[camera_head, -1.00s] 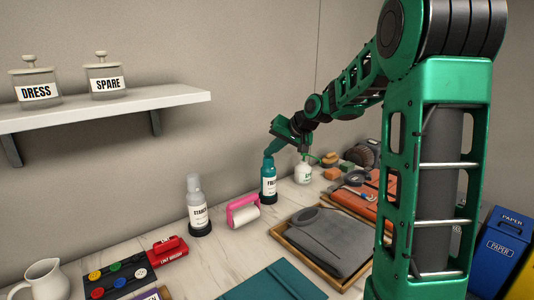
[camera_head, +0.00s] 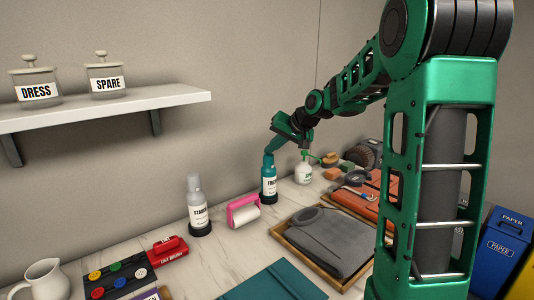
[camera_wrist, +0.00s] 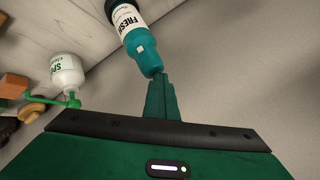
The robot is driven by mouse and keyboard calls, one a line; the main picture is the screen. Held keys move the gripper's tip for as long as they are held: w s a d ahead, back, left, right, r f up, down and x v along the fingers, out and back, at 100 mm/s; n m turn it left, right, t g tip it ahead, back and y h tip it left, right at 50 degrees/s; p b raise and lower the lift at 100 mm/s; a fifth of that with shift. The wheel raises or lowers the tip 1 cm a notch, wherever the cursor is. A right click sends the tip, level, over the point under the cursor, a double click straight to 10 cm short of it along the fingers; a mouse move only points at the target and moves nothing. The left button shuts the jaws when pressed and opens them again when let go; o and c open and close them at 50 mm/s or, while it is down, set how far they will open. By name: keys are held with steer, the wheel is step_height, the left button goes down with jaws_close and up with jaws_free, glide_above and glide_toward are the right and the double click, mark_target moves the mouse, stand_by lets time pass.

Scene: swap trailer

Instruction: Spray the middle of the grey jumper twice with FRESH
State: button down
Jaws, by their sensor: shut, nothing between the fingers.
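The FRESH bottle (camera_head: 268,187), teal with a white label and dark base, stands upright on the marble counter near the wall. In the wrist view the bottle (camera_wrist: 131,33) points its teal top towards my fingers. My gripper (camera_head: 271,149) is shut and empty, with its fingertips at the top of the bottle. In the wrist view the shut fingers (camera_wrist: 159,80) meet or nearly meet the bottle's tip; I cannot tell whether they touch. The grey jumper (camera_head: 327,240) lies folded in a shallow wooden tray (camera_head: 305,262) in front of the bottle, to the right.
A white spray bottle with green trigger (camera_wrist: 67,75) stands close beside FRESH. An orange garment (camera_head: 365,202) lies beyond the jumper. A teal folded cloth (camera_head: 272,283) lies in front.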

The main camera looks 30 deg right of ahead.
mark_target(272, 156)
steer(key=shift+r, duration=2.5)
steer(key=shift+r, duration=0.1)
stand_by(0.6)
